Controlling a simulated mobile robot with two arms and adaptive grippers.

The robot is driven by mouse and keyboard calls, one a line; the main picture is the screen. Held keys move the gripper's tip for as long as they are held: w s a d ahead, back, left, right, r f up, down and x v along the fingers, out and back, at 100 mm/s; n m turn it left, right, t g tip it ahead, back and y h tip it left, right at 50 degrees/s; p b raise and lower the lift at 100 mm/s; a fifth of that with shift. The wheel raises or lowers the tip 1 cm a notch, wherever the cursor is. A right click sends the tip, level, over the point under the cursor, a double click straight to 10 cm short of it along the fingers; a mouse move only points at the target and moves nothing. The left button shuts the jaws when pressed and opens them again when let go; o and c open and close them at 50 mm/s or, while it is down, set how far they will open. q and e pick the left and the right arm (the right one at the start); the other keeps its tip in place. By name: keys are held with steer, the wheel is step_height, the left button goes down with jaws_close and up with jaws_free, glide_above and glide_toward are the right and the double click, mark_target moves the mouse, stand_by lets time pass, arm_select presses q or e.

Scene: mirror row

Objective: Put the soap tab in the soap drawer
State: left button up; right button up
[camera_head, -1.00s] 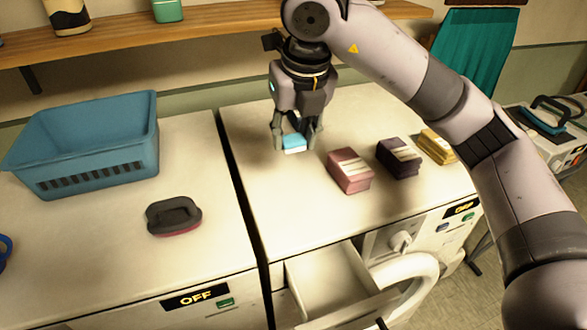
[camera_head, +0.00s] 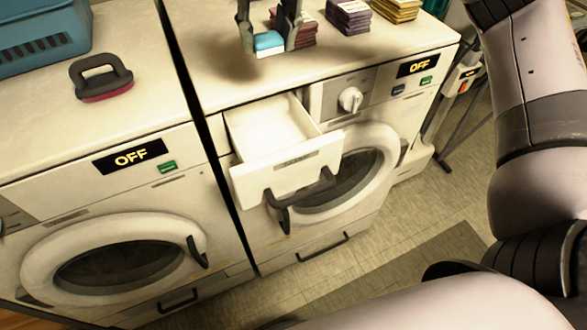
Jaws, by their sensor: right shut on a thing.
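The soap tab (camera_head: 268,42), a small light-blue block, is between the fingers of my right gripper (camera_head: 268,34) at the top of the head view. The gripper is shut on it, pointing down, over the front part of the right washer's top. The upper part of the gripper is cut off by the frame edge. The soap drawer (camera_head: 284,178) is pulled out of the right washer's front, below the gripper and slightly right. It is white, open at the top, and looks empty. My left gripper is not in view.
Pink (camera_head: 306,28), dark purple (camera_head: 349,17) and yellow (camera_head: 397,9) stacks stand right of the gripper. A dark brush-like thing (camera_head: 101,77) and a blue basket (camera_head: 40,35) are on the left washer (camera_head: 150,100). A round knob (camera_head: 350,99) is right of the drawer.

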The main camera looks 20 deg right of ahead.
steer(key=shift+s+f, duration=0.3)
steer(key=shift+f, duration=0.25)
glide_above(274, 146)
steer(key=s, duration=0.1)
step_height(274, 146, down, 7)
step_height(274, 146, down, 8)
steer(key=shift+s+d+r+p, duration=0.1)
steer(key=shift+s+r+p, duration=0.1)
steer(key=shift+p, duration=0.4)
steer(key=shift+w+f, duration=0.1)
steer(key=shift+f, duration=0.55)
step_height(274, 146, down, 4)
steer(key=shift+r, duration=0.25)
steer(key=shift+f, duration=0.25)
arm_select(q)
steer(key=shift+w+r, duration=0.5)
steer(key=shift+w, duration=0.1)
